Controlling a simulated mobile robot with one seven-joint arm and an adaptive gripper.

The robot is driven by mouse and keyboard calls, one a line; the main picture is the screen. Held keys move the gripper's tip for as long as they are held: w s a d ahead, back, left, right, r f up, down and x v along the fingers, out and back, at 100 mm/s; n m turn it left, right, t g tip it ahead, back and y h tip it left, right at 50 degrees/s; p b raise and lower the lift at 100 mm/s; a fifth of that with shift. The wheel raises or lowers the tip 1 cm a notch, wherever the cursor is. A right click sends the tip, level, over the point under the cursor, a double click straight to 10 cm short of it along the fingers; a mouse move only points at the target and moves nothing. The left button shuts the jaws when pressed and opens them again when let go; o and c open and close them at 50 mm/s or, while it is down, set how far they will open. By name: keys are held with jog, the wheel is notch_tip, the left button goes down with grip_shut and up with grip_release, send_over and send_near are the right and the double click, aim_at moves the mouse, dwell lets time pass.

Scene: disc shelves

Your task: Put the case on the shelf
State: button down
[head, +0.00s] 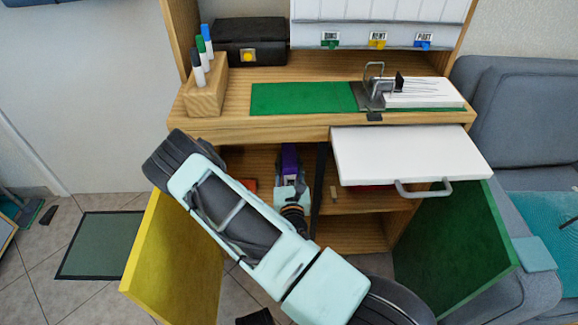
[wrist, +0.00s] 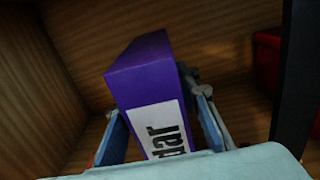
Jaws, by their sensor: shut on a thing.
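The case (head: 290,158) is a purple box, seen in the head view inside the open cabinet's left compartment. In the wrist view the case (wrist: 143,75) shows a white label with the letters "dar" and stands tilted between the fingers. My gripper (head: 291,190) is shut on it; in the wrist view its blue-padded fingers (wrist: 160,120) lie on either side of the case. Wooden walls surround the case. The cabinet's shelf (head: 350,203) shows right of the divider. My arm hides much of the left compartment, and I cannot tell whether the case touches a surface.
A dark upright divider (head: 319,180) stands right of the gripper, with a red object (wrist: 266,62) beyond it. A yellow door (head: 160,250) and a green door (head: 455,250) stand open. A white drawer (head: 410,152) juts out above the right compartment.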

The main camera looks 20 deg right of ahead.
jog(key=shift+f, duration=0.1)
jog(key=c, duration=1.5)
grip_release()
jog(key=shift+o, duration=0.2)
